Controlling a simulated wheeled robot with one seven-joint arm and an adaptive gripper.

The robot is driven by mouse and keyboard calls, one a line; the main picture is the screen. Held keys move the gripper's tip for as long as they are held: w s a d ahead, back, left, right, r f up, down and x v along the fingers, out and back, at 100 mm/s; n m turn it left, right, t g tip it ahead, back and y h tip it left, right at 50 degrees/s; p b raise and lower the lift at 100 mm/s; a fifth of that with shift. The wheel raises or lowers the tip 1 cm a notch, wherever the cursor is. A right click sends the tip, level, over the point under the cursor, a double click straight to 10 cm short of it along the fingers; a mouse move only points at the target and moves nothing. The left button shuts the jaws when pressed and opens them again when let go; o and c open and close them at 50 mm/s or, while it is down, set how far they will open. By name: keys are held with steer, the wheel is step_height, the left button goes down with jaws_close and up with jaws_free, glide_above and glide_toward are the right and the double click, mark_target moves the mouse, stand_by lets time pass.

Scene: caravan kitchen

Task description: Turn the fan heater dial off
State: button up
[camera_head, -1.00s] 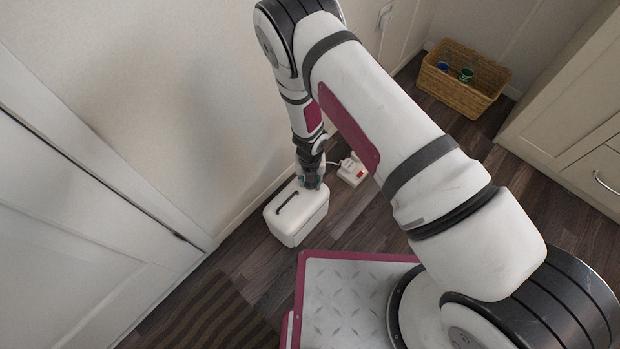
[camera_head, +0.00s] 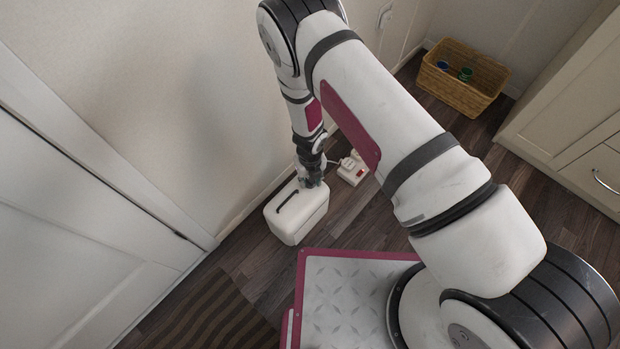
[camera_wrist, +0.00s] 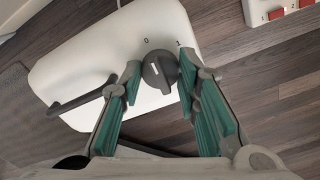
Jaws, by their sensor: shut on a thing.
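The white fan heater (camera_head: 297,220) stands on the floor by the wall, with a dark carry handle on top. In the wrist view its white top (camera_wrist: 85,55) shows the grey dial (camera_wrist: 160,72) between the printed marks 0 and 1. The pale line on the dial appears to lean toward 0. My gripper (camera_wrist: 157,80) is shut on the dial, with one green-padded finger on each side of it. In the head view my gripper (camera_head: 311,180) is over the heater's far end, and the dial is hidden there.
A white power strip (camera_head: 352,172) with red switches lies on the floor just beyond the heater, a white cable beside it. A wicker basket (camera_head: 462,85) with small items stands farther back. Cabinets (camera_head: 575,120) line the right, and a striped mat (camera_head: 215,318) lies at lower left.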

steer(key=shift+d, duration=0.1)
steer(key=o, duration=1.2)
steer(key=shift+r, duration=0.35)
step_height(320, 180, up, 11)
steer(key=shift+r, duration=0.1)
